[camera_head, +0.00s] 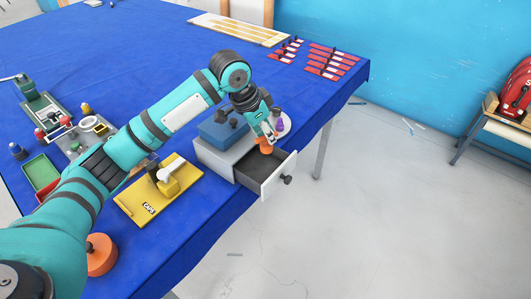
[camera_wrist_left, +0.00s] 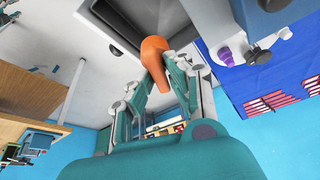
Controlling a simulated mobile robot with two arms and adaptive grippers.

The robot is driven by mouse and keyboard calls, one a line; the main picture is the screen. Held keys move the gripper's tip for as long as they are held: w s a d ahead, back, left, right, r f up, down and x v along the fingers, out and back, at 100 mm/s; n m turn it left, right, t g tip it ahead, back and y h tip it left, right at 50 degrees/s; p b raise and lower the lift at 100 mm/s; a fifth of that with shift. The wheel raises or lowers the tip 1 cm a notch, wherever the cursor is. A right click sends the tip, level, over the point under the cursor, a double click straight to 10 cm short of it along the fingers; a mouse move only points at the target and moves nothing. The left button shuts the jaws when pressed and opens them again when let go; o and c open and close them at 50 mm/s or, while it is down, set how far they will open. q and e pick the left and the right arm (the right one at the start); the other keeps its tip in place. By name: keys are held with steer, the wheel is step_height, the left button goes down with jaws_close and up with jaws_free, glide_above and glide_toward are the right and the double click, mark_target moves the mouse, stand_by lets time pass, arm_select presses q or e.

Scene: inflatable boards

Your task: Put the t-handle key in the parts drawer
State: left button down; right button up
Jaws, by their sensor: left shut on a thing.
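My left gripper (camera_head: 267,137) is shut on the orange t-handle key (camera_head: 266,148), directly above the open parts drawer (camera_head: 279,177). In the left wrist view the orange handle (camera_wrist_left: 154,48) sits between the fingers (camera_wrist_left: 165,68); the rest of the key is hidden. The drawer is pulled out of a grey cabinet (camera_head: 215,158) at the table's right edge, with a dark interior and a black knob on its front. The wrist view also shows the drawer wall (camera_wrist_left: 90,32). My right gripper is not in view.
A blue box (camera_head: 222,131) stands on the cabinet, with a purple object (camera_head: 279,124) behind the gripper. A yellow board (camera_head: 158,197) lies left of the cabinet. Red-and-white pieces (camera_head: 330,62) lie at the back right. Open floor lies right of the drawer.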

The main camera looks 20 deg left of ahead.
mark_target(263, 149)
arm_select(q)
steer(key=shift+w+f, duration=0.25)
steer(key=shift+f, duration=0.25)
steer(key=shift+s+f+p, duration=0.2)
steer(key=shift+f+p, duration=0.15)
steer(key=shift+f, duration=0.25)
steer(key=f, duration=0.2)
steer(key=s+f+p, duration=0.1)
steer(key=f, duration=0.1)
steer(key=shift+s, duration=0.1)
steer(key=shift+w+f, duration=0.25)
steer(key=shift+f, duration=1)
steer(key=shift+s+f, duration=0.1)
steer(key=shift+f, duration=0.2)
steer(key=c, duration=1.7)
jaws_free()
steer(key=shift+f, duration=0.1)
steer(key=shift+o, duration=0.9)
steer(key=shift+r, duration=0.3)
steer(key=b+v, duration=0.1)
steer(key=v, duration=1)
steer(key=shift+s+r, duration=0.15)
steer(key=shift+r, duration=0.1)
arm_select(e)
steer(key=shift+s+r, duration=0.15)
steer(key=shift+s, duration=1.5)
